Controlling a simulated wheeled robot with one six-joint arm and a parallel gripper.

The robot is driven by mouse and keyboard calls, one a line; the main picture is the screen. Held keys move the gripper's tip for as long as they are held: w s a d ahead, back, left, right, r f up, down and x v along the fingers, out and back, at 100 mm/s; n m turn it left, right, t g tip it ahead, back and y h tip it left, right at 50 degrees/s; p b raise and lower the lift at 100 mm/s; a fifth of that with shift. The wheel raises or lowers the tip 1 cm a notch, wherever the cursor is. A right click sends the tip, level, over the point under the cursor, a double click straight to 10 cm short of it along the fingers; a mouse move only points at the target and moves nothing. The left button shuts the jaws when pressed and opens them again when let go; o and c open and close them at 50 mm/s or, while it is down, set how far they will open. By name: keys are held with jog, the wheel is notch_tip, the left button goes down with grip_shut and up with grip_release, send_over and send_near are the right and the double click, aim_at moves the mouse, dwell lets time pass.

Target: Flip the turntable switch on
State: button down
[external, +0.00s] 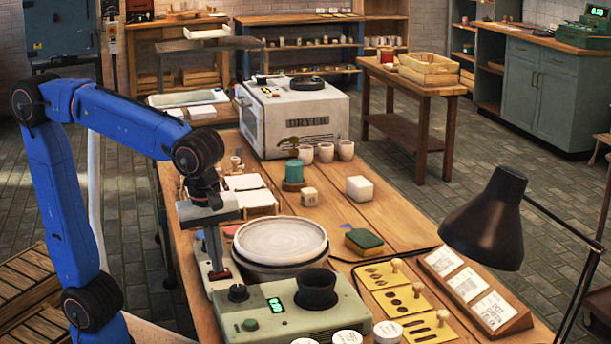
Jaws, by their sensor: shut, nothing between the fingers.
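The turntable (280,243) is a round plate-like disc on a dark round base. It stands behind a grey-green control box (345,312) with a lit green display (276,305). My gripper (218,268) points down at the left of the turntable, low over a light panel (205,290) beside the box. Its fingers are shut with nothing between them. A small red part (221,274) shows right at the fingertips. It may be the switch, but the fingers partly cover it. I cannot tell its position or whether the fingers touch it.
A green sponge (363,241), yellow stencils (390,275) and a black lamp (487,225) stand to the right. The air above the turntable is clear.

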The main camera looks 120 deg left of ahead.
dwell(0.3)
notch_tip(320, 180, up, 14)
jog(key=s+d, duration=0.1)
jog(key=shift+s+d, duration=0.2)
dwell(0.5)
jog(key=shift+w+a+t, duration=0.3)
jog(key=shift+w+a, duration=0.15)
jog(key=shift+w, duration=0.1)
jog(key=shift+f, duration=0.1)
jog(key=f, duration=0.4)
jog(key=w+a+f, duration=0.1)
jog(key=f, duration=0.8)
jog(key=shift+w+a+f, duration=0.15)
jog(key=shift+a+f, duration=0.05)
jog(key=shift+f, duration=0.1)
jog(key=shift+f, duration=0.1)
